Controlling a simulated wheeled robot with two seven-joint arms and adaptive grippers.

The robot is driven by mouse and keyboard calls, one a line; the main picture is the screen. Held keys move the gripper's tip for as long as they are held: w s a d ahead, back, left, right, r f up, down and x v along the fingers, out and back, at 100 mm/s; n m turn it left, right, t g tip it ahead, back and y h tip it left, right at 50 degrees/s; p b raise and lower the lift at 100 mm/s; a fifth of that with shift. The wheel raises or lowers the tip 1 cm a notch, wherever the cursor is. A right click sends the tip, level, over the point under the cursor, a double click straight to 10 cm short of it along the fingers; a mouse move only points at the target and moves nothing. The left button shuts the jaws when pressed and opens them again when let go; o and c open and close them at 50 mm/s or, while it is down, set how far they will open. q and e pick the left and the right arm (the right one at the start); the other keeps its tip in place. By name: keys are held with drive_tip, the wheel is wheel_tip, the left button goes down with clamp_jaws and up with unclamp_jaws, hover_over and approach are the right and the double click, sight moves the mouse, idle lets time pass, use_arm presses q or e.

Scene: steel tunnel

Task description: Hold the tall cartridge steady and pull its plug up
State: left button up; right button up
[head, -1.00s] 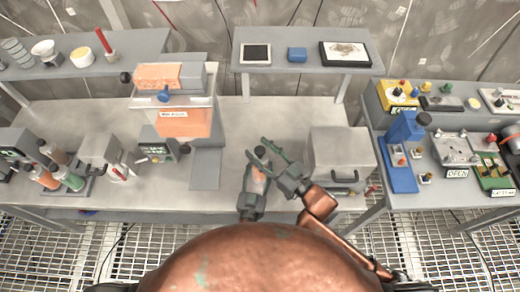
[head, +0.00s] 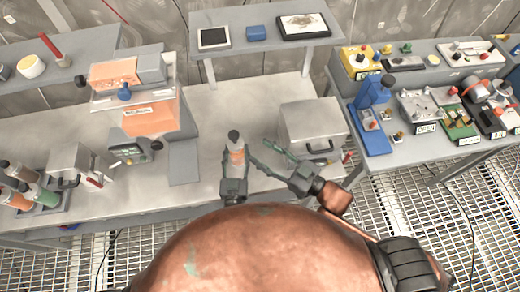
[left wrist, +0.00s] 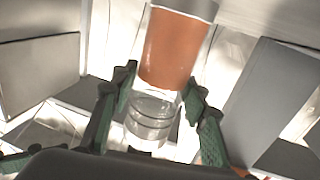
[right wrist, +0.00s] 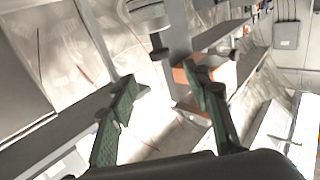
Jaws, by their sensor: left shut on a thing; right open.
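The tall cartridge (head: 236,157) has an orange body and a dark grey plug (head: 233,136) seated at its top. In the head view it stands roughly upright over the front of the bench. My left gripper (head: 234,182) is shut around its lower part. In the left wrist view the fingers (left wrist: 157,100) lie on both sides of the cartridge's clear lower end (left wrist: 150,118), below the orange part. I cannot tell whether its base touches the bench. My right gripper (head: 272,156) is open and empty, just right of the cartridge and apart from it; its spread fingers (right wrist: 163,108) also show in the right wrist view.
A grey box with a handle (head: 312,128) stands right of my right gripper. A machine with orange panels (head: 135,95) stands to the left, with a rack of cartridges (head: 28,190) farther left. A shelf (head: 262,48) is behind. The bench (head: 245,95) between is mostly clear.

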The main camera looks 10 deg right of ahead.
sight(233, 135)
drive_tip(key=shift+f, duration=0.15)
drive_tip(key=x, duration=1.2)
drive_tip(key=shift+c, duration=0.4)
clamp_jaws()
idle(0.4)
